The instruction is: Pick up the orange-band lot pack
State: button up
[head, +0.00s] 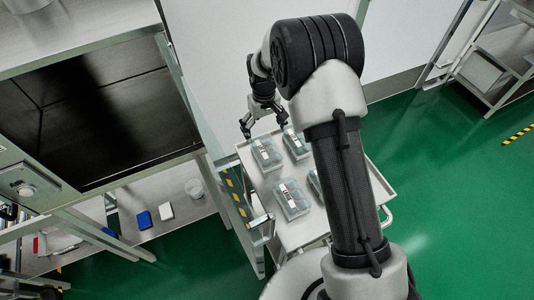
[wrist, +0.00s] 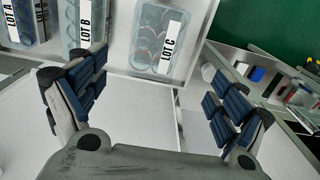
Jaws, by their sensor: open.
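Several clear grey lot packs with white labels stand on a white trolley (head: 304,235). In the head view I see a back-left pack (head: 267,154), a back-right pack (head: 297,143), a front pack (head: 291,200), and another partly behind my arm. The wrist view shows packs labelled LOT A (wrist: 22,22), LOT B (wrist: 88,22) and LOT C (wrist: 150,38), cut by the top edge. I cannot make out an orange band on any. My gripper (head: 264,126) is open and empty above the trolley's back end; its fingers also show in the wrist view (wrist: 156,84).
A steel cabinet with a dark open bay (head: 110,125) stands left of the trolley. Its open glass door (head: 228,190) with yellow-black marks stands close by the trolley's left side. A blue box (head: 144,220) and a white cup lie on a low shelf. Green floor is free at right.

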jog(key=b, duration=0.1)
send_over(267, 147)
jog(key=f, duration=0.6)
jog(key=shift+s+a, duration=0.15)
jog(key=shift+a, duration=0.25)
jog(key=f, duration=0.1)
jog(key=f+b, duration=0.1)
jog(key=f, duration=0.3)
jog(key=shift+d+f, duration=0.2)
jog(key=shift+d, duration=0.15)
jog(key=shift+c, duration=0.5)
jog(key=c, duration=1.2)
